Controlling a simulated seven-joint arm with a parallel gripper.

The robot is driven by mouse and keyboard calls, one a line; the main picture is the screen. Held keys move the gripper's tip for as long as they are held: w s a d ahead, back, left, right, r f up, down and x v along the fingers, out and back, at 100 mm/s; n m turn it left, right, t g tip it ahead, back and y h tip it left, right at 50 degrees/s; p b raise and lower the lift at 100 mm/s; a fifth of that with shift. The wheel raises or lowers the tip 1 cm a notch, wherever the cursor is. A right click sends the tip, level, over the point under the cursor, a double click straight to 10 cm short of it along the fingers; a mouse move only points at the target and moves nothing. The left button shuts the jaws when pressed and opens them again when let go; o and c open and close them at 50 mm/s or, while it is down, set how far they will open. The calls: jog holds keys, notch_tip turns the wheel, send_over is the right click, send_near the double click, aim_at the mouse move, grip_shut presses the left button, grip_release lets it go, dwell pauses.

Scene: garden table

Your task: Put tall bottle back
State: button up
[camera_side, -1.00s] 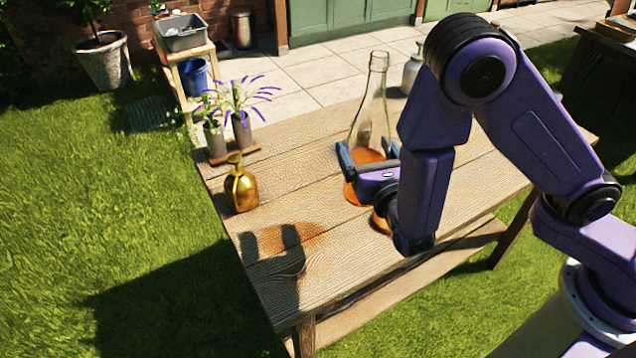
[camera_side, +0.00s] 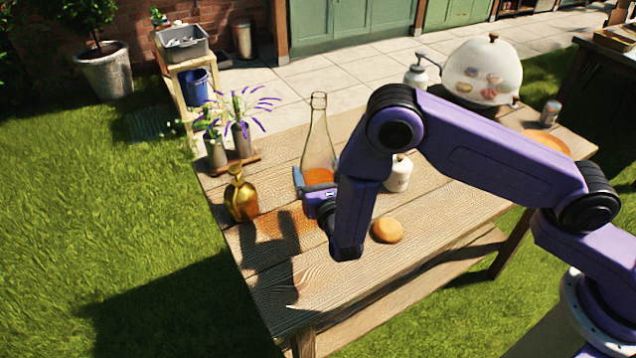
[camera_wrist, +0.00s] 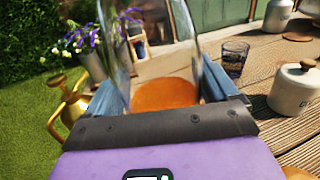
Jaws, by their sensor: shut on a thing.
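The tall bottle (camera_side: 318,140) is clear glass with orange liquid low in it. It stands upright in my gripper (camera_side: 316,186), on the left half of the wooden table (camera_side: 335,285). In the wrist view the bottle (camera_wrist: 165,95) fills the space between my gripper's two blue fingers (camera_wrist: 165,100), which are shut on it. Its base is hidden by my gripper, so I cannot tell whether it touches the table.
A brass mister (camera_side: 241,198) and potted lavender (camera_side: 243,138) stand left of the bottle. A cream lidded jar (camera_side: 398,175) and a round bun (camera_side: 387,230) are to its right. A dark glass (camera_wrist: 235,58) shows in the wrist view. A domed food cover (camera_side: 482,72) stands at the back right.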

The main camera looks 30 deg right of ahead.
jog(key=shift+f, duration=1.5)
jog(key=shift+f, duration=0.15)
jog(key=o, duration=1.6)
jog(key=shift+s+a, duration=0.1)
jog(key=shift+s, duration=0.05)
jog(key=v, duration=1.1)
jog(key=shift+s, duration=0.3)
